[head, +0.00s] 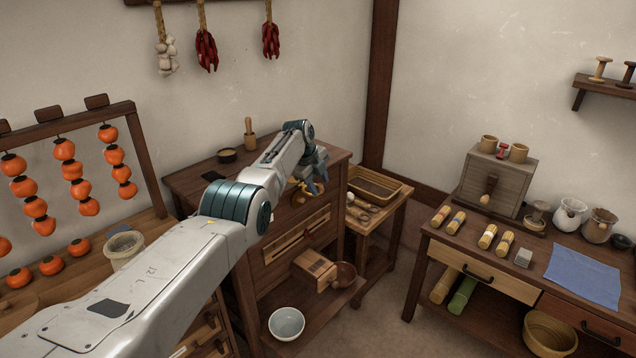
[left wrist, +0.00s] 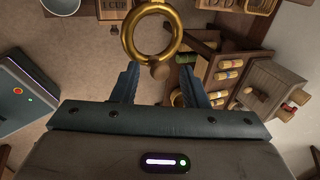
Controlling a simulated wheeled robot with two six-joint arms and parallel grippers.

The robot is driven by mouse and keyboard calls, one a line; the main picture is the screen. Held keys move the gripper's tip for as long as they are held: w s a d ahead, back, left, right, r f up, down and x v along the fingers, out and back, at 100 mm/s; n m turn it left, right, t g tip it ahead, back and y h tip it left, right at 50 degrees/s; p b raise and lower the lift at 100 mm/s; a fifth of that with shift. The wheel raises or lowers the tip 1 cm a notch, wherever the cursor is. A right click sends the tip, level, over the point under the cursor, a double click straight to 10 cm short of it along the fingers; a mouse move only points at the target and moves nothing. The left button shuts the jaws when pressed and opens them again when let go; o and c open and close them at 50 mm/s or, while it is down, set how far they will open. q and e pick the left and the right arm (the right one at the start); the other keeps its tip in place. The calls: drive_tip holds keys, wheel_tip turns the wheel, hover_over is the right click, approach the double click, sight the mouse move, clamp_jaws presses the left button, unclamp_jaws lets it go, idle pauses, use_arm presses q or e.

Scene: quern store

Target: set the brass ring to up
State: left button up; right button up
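The brass ring (left wrist: 127,36) shows as a full round gold band at the top of the left wrist view. It lies just ahead of my left fingertips. In the head view small gold parts of it (head: 303,196) show at the cabinet's upper front, largely hidden by my gripper. My left gripper (left wrist: 160,74) is open, with a clear gap between its two blue fingers. It also shows in the head view (head: 316,188), close to the ring; I cannot tell whether they touch. A small brown knob (left wrist: 160,71) appears between the fingers. My right gripper is out of view.
The dark wooden cabinet (head: 190,181) bears a mortar (head: 250,142) and a dark bowl (head: 227,156). A white bowl (head: 286,324) and a wooden box (head: 315,270) stand on its lower shelf. A bench (head: 436,232) with goods stands at right, with free floor between.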

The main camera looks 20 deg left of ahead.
use_arm(q)
drive_tip(key=shift+r, duration=0.2)
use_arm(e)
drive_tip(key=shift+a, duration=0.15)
use_arm(q)
drive_tip(key=shift+p+v, duration=0.4)
drive_tip(key=shift+v, duration=0.55)
drive_tip(key=b+v, duration=0.2)
drive_tip(key=v, duration=0.6)
drive_tip(key=shift+s+r, duration=0.15)
drive_tip(key=shift+r, duration=0.15)
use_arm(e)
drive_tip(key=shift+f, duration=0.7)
